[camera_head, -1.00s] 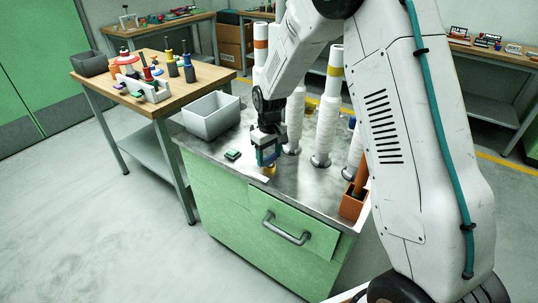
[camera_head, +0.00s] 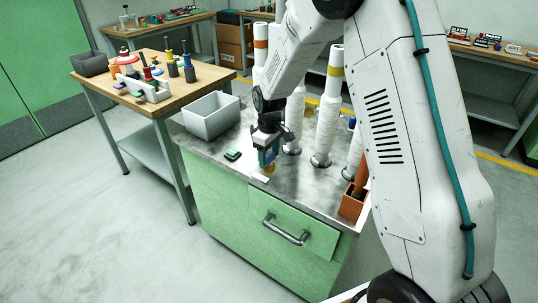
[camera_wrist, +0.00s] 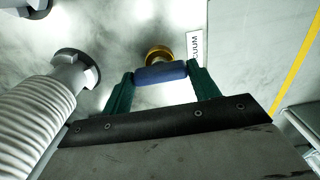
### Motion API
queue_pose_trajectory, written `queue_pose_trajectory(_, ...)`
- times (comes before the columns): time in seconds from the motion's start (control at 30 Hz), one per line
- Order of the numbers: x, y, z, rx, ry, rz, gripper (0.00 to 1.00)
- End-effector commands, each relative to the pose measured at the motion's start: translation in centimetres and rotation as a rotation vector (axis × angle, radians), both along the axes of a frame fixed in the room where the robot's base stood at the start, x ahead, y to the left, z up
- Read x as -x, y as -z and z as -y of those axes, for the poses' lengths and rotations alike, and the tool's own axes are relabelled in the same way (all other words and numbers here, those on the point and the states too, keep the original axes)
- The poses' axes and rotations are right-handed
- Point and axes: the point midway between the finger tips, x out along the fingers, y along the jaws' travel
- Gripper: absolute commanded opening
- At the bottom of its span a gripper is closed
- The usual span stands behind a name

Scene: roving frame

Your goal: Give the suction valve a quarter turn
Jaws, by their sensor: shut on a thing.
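The suction valve has a blue handle (camera_wrist: 160,74) on a round brass body (camera_wrist: 158,53), beside a white label (camera_wrist: 195,47) whose visible letters read "CUUM". My gripper (camera_wrist: 161,76) is shut on the blue handle, with one green finger at each end of it. In the head view my gripper (camera_head: 267,156) points down at the front part of the metal bench top (camera_head: 300,190). Only a little of the brass body (camera_head: 268,170) shows below the fingers there. The valve's underside is hidden.
White ribbed hoses (camera_head: 327,125) stand close behind and right of my gripper; one (camera_wrist: 40,110) is at left in the wrist view. A grey bin (camera_head: 210,118), a small dark green item (camera_head: 233,155) and an orange-brown holder (camera_head: 352,203) share the bench top.

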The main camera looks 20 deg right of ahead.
Motion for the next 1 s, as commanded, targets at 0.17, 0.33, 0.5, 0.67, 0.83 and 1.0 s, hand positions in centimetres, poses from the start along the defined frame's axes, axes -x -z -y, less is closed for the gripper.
queue_pose_trajectory(0.17, -0.1, -0.1, 0.0, 0.001, -0.002, 0.002, 0.82)
queue_pose_trajectory(0.33, 0.0, 0.0, 0.0, 0.001, -0.001, 0.001, 0.82)
queue_pose_trajectory(0.5, -0.1, -0.7, 0.0, 0.0, -0.001, 0.003, 0.82)
queue_pose_trajectory(0.67, -0.1, -3.2, 0.0, 0.0, -0.001, 0.006, 0.82)
queue_pose_trajectory(0.83, -0.1, -6.0, 0.0, 0.0, -0.001, 0.005, 0.82)
queue_pose_trajectory(1.0, -0.1, -7.6, 0.0, 0.0, -0.001, 0.003, 0.82)
